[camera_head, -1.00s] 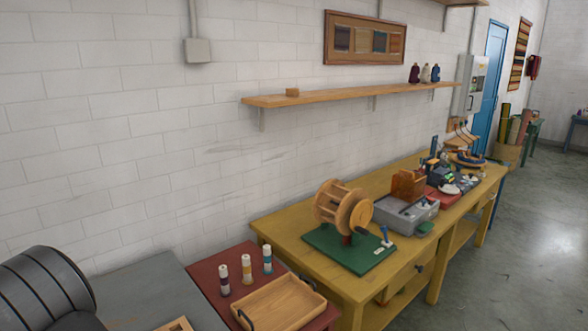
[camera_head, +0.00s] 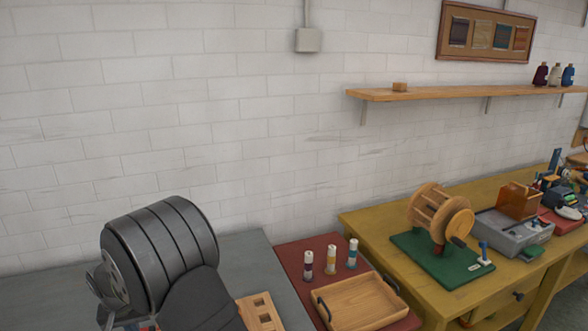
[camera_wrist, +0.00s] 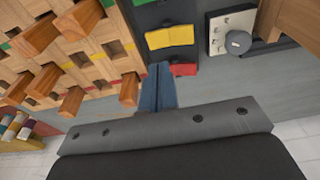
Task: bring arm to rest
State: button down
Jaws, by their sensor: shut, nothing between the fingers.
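My gripper (camera_wrist: 160,74) shows in the wrist view as two blue-grey fingers pressed together, with nothing between them. It is over a grey surface, close to a wooden pegged rack on the left and a red block (camera_wrist: 184,69) on the right. I cannot tell whether the fingertips touch anything. In the head view my dark, ribbed arm part is at the lower left, over the grey table (camera_head: 245,262). The gripper itself is hidden there.
The wooden rack (camera_wrist: 75,60) has several pegs sticking out. A wooden tray (camera_head: 358,302) and three spools (camera_head: 331,259) stand on the red table. A winder (camera_head: 440,215) stands further right.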

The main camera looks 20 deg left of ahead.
jog(key=s+d+r, duration=0.1)
jog(key=s+r, duration=0.2)
jog(key=r, duration=0.7)
jog(key=shift+r, duration=0.15)
jog(key=shift+d, duration=0.1)
jog(key=w+f, duration=0.1)
jog(key=f, duration=0.4)
jog(key=w+f, duration=0.1)
jog(key=f, duration=0.3)
jog(key=w+a+f, duration=0.1)
jog(key=f, duration=0.4)
jog(key=shift+f, duration=0.35)
jog(key=shift+a+r, duration=0.1)
jog(key=shift+r, duration=1.7)
